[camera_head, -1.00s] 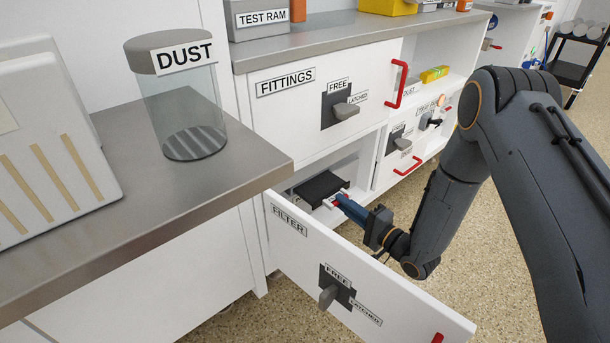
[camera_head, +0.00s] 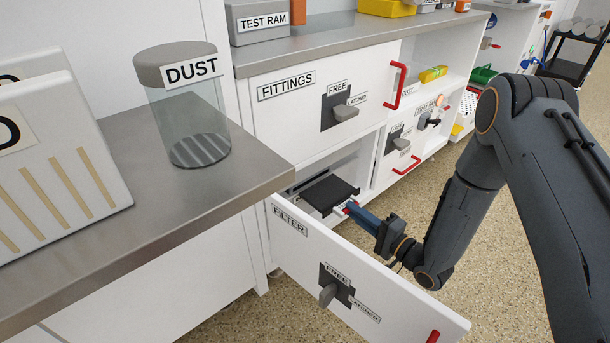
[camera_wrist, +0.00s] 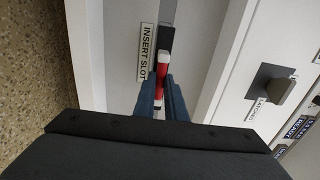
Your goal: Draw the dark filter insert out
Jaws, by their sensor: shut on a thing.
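The dark filter insert (camera_head: 328,192) is a flat black block in the compartment behind the open FILTER door (camera_head: 350,272). It now stands partly out toward the front. My gripper (camera_head: 352,207) reaches in past the door and is shut on the insert's red and white handle. In the wrist view my gripper's blue fingers (camera_wrist: 164,98) close on the red and white handle (camera_wrist: 162,72), beside a label reading INSERT SLOT (camera_wrist: 147,53). A dark part of the insert (camera_wrist: 167,38) shows beyond the handle. The insert's rear end is hidden inside the compartment.
The FILTER door hangs open toward the front, close below my arm. The closed FITTINGS door (camera_head: 300,112) is above. A counter (camera_head: 235,165) at left carries a DUST jar (camera_head: 190,120). The speckled floor (camera_head: 500,230) at right is open.

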